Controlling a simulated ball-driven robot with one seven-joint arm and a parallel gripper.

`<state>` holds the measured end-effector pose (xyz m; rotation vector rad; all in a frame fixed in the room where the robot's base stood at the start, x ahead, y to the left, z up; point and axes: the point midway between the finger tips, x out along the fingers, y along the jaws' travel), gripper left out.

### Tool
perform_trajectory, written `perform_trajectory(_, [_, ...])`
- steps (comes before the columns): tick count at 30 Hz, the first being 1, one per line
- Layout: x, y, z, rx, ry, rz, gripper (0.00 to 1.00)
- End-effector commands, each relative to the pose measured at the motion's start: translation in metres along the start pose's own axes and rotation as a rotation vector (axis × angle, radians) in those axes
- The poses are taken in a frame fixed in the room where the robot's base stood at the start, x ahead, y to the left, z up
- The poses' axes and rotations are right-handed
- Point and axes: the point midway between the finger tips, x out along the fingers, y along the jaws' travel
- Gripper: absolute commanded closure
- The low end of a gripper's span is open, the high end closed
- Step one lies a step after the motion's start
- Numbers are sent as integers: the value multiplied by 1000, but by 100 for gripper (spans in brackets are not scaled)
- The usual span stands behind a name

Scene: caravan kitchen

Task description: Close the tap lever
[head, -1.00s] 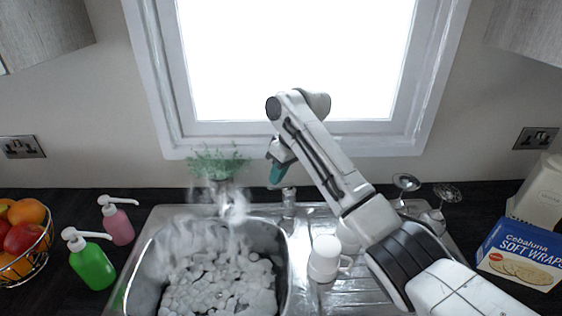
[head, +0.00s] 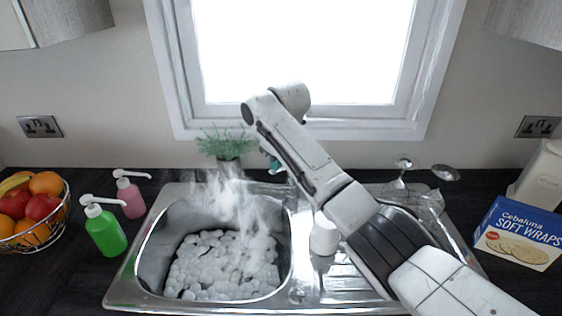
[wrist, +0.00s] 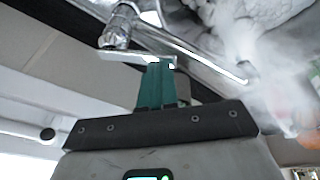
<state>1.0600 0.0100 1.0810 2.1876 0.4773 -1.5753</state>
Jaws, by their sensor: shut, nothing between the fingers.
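The chrome tap (wrist: 120,28) shows in the wrist view, with its spout running to the right. Its flat lever (wrist: 125,55) sticks out just in front of my teal fingertips. My gripper (wrist: 158,66) is shut and empty, with its tips touching or very close to the lever; I cannot tell which. In the head view my gripper (head: 274,162) is a small teal patch behind the sink, and my arm hides most of the tap. White water splashes over the sink (head: 143,270), which holds a pale, lumpy mass of water.
A green bottle (head: 106,235) and a pink bottle (head: 131,198) stand left of the sink, beside a fruit basket (head: 35,235). A plant (head: 226,144) stands behind it. A white mug (head: 323,238) and glasses (head: 400,178) are on the drainer side. A wraps box (head: 520,235) stands right.

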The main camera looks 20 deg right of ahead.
Motion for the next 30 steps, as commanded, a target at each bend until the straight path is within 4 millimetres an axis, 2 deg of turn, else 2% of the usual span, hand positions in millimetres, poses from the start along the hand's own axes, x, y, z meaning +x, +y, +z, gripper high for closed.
perform_trajectory(6, [8,-9,2,2,1,-3,100])
perform_trajectory(19, [9,-10,3,2,1,-2,100])
perform_trajectory(23, [0,-9,0,2,1,-2,100])
perform_trajectory(30, [-32,-8,-10,2,2,-2,100])
